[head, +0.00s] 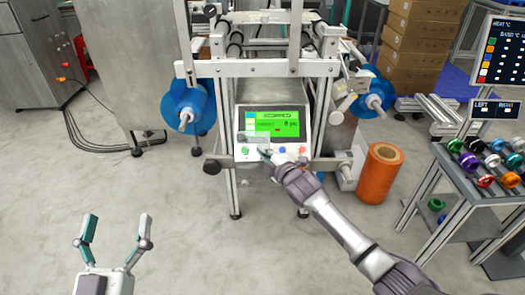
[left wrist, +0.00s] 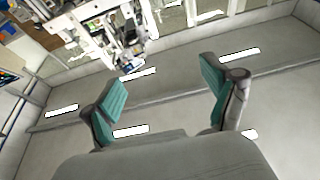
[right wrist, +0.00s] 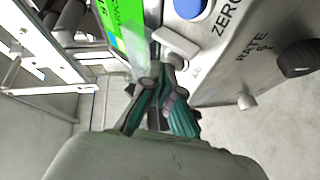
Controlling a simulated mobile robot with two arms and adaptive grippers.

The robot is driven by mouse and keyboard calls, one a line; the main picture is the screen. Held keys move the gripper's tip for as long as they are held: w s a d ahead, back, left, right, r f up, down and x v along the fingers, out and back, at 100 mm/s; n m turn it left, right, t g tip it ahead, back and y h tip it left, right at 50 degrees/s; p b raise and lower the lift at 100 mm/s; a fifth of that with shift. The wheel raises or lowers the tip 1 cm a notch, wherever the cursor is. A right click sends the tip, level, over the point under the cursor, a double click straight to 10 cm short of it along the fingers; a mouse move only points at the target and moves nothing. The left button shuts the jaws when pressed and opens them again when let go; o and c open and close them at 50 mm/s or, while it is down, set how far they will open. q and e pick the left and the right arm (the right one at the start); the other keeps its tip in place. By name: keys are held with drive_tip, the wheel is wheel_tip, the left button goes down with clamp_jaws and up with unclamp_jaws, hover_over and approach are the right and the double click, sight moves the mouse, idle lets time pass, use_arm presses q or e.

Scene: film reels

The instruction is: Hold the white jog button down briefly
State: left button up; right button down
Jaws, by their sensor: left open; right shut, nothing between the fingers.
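The control panel (head: 272,122) has a lit green screen and a row of buttons below it. My right gripper (head: 267,156) is shut and empty, its tips at this row between the green button (head: 245,151) and the blue button (head: 283,150). In the right wrist view, the closed fingertips (right wrist: 164,66) are at a white button (right wrist: 176,42) beside the blue button (right wrist: 190,7). They partly cover it; I cannot tell whether it is pressed in. My left gripper (head: 115,218) is open and empty above the floor, far from the panel.
A pale see-through plate (head: 262,139) shows over the panel's lower screen. Blue reels (head: 188,108) flank the machine. An orange roll (head: 381,173) stands on the floor at right. A rack (head: 470,185) with coloured parts is further right. The floor at front left is clear.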

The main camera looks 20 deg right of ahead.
use_arm(q)
drive_tip(key=shift+s+r+t, duration=0.25)
drive_tip(key=shift+r+t, duration=0.25)
drive_tip(key=shift+r, duration=0.2)
use_arm(e)
drive_tip(key=shift+w+f, duration=0.15)
idle(0.3)
idle(1.2)
use_arm(q)
wheel_tip(320, 180, down, 9)
drive_tip(key=w+a+g+y+p, duration=0.1)
drive_tip(key=g+p, duration=0.1)
drive_tip(key=g, duration=0.3)
drive_tip(key=shift+g+y, duration=0.4)
use_arm(e)
drive_tip(key=shift+s+a+r, duration=0.1)
drive_tip(key=shift+s+r, duration=0.45)
drive_tip(key=shift+r, duration=0.05)
